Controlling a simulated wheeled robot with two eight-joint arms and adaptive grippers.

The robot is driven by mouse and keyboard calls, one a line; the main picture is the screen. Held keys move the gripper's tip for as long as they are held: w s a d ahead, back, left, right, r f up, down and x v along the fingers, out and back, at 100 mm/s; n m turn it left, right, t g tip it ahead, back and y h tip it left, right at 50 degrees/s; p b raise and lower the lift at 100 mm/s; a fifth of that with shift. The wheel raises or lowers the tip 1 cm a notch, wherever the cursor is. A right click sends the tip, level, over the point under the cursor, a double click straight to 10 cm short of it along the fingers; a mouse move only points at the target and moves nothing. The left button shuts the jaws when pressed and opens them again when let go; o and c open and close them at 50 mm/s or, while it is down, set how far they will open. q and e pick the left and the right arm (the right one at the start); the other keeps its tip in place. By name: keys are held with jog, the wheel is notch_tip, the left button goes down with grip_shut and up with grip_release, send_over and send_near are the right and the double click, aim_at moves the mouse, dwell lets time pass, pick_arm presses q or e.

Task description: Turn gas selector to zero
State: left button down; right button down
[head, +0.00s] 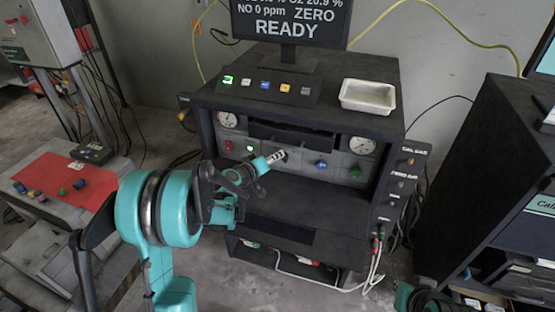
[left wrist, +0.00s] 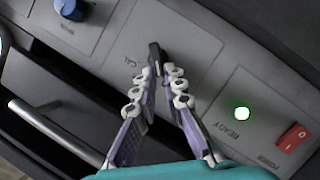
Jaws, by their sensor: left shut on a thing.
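The gas selector is a small black lever knob (left wrist: 155,56) on the grey panel of the black analyzer cabinet (head: 355,75). In the left wrist view its handle points up and down the picture, leaning slightly, with the "CAL" lettering left of it. My left gripper (left wrist: 160,82) is shut on the knob, its white-jointed fingertips on either side of the handle. In the head view the left gripper (head: 277,157) reaches the middle of the panel and hides most of the knob. The monitor (head: 292,22) reads "ZERO" and "READY". My right gripper's fingers do not show.
A blue knob (left wrist: 70,9), a lit green lamp (left wrist: 242,113) marked "READY" and a red power switch (left wrist: 293,138) share the panel. A white tray (head: 368,97) stands on top of the cabinet. A red-topped bench (head: 52,180) stands left.

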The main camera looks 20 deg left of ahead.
pick_arm(q)
jog(key=shift+a+f+n, duration=0.15)
jog(key=shift+n, duration=0.25)
jog(key=shift+h+b, duration=0.3)
jog(key=shift+b, duration=0.05)
jog(key=c, duration=1.6)
grip_release()
jog(key=shift+s, duration=0.1)
jog(key=v, duration=1.1)
jog(key=shift+s, duration=0.45)
jog(key=shift+a, duration=0.1)
